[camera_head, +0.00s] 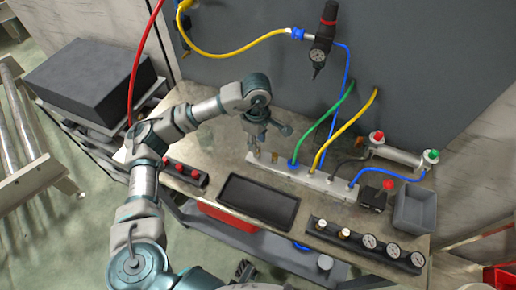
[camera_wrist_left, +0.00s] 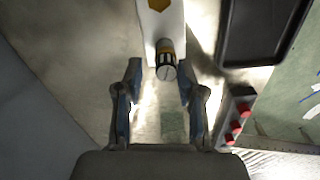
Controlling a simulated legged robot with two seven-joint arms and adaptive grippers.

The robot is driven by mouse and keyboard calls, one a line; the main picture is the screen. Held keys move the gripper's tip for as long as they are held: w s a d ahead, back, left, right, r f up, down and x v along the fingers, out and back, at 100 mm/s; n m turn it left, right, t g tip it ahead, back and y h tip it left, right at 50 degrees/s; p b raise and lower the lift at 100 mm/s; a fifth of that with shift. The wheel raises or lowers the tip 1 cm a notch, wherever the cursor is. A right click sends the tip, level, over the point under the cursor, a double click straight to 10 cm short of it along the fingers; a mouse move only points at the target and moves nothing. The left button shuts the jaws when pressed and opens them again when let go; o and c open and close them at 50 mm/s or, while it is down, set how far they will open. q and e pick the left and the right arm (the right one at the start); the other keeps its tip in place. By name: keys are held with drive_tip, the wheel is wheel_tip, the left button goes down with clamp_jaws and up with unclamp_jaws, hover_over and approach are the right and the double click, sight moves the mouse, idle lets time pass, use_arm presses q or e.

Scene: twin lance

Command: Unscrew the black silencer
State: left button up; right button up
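A short cylinder with a dark, yellow-banded side and a slotted grey end face, seemingly the black silencer (camera_wrist_left: 166,64), sits at the end of the pale manifold bar (camera_wrist_left: 160,25) in the left wrist view. My left gripper (camera_wrist_left: 159,75) is open, with one finger on either side of the cylinder and gaps between; I cannot tell whether they touch it. In the head view my left gripper (camera_head: 263,150) points down at the left end of the manifold bar (camera_head: 310,180), and the silencer cannot be made out there. My right gripper is not in view.
Green, yellow and blue hoses rise from the manifold. A black tray (camera_head: 258,201) lies in front, with a strip of red knobs (camera_head: 185,173) to its left. A gauge row (camera_head: 365,243) and a grey bin (camera_head: 414,208) stand at right. The grey panel rises behind.

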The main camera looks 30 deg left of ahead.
use_arm(q)
drive_tip(key=shift+s+r, duration=0.15)
clamp_jaws()
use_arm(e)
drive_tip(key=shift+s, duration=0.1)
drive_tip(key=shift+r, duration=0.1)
